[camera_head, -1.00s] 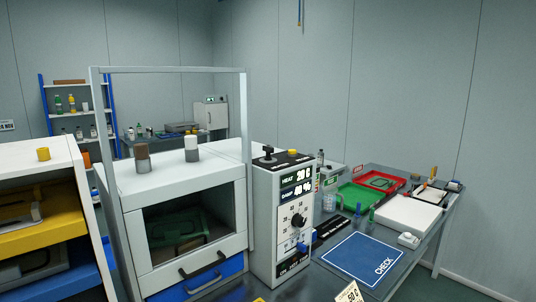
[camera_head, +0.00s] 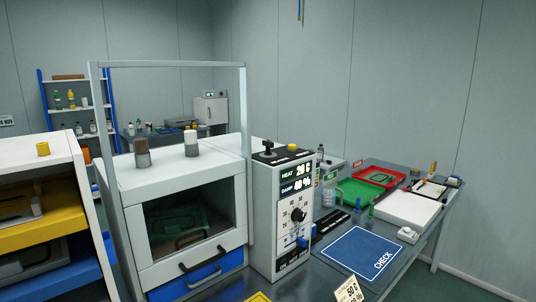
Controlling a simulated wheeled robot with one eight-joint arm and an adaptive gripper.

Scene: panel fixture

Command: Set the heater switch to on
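The control panel (camera_head: 264,222) is an upright grey box with a black and white front, right of the white chamber. Its displays (camera_head: 296,178) read about HEAT 20 C and DAMP 40 %. A black dial (camera_head: 298,215) sits on its front, with a blue part (camera_head: 303,242) low at its right edge. A black knob or lever (camera_head: 268,148) and a yellow button (camera_head: 292,147) are on its top. I cannot tell which of these is the heater switch, or its position. My gripper is not in view.
The white chamber (camera_head: 170,188) has a window, a black handle and a blue drawer (camera_head: 200,274). A blue CHECK mat (camera_head: 355,250), green tray (camera_head: 345,193), red tray (camera_head: 362,173) and white block (camera_head: 405,209) lie on the bench. A small card (camera_head: 348,290) stands in front.

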